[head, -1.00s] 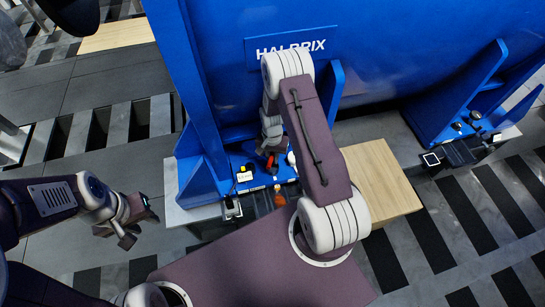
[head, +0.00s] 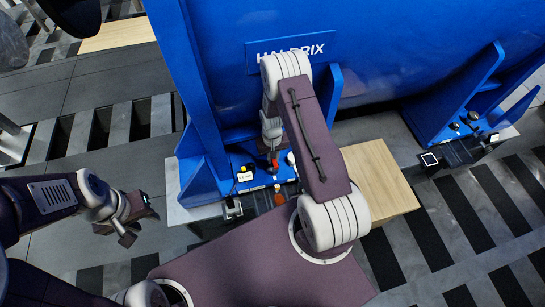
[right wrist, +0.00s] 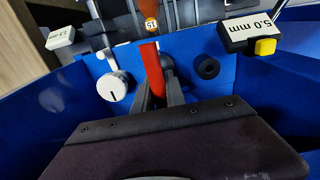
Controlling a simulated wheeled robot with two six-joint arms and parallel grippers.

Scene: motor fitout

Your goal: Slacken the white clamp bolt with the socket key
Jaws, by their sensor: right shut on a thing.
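My right gripper (right wrist: 160,95) is shut on a red-handled tool (right wrist: 153,68), which I take to be the socket key. The red part also shows in the head view (head: 273,160), under the right arm. Its lower end is hidden, so I cannot tell what it touches. The white clamp bolt (right wrist: 113,86), with a dark line on its face, is just left of the red handle in the right wrist view, apart from it. In the head view the white bolt (head: 291,158) is right of the gripper. My left gripper (head: 132,218) is open and empty, away from the motor.
A "5.0 mm" tag with a yellow block (right wrist: 250,36) and a black round part (right wrist: 207,68) are to the right. A white tag (right wrist: 60,38) is to the left. Blue motor walls (head: 200,150) flank the narrow foot. A wooden board (head: 375,185) lies beside it.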

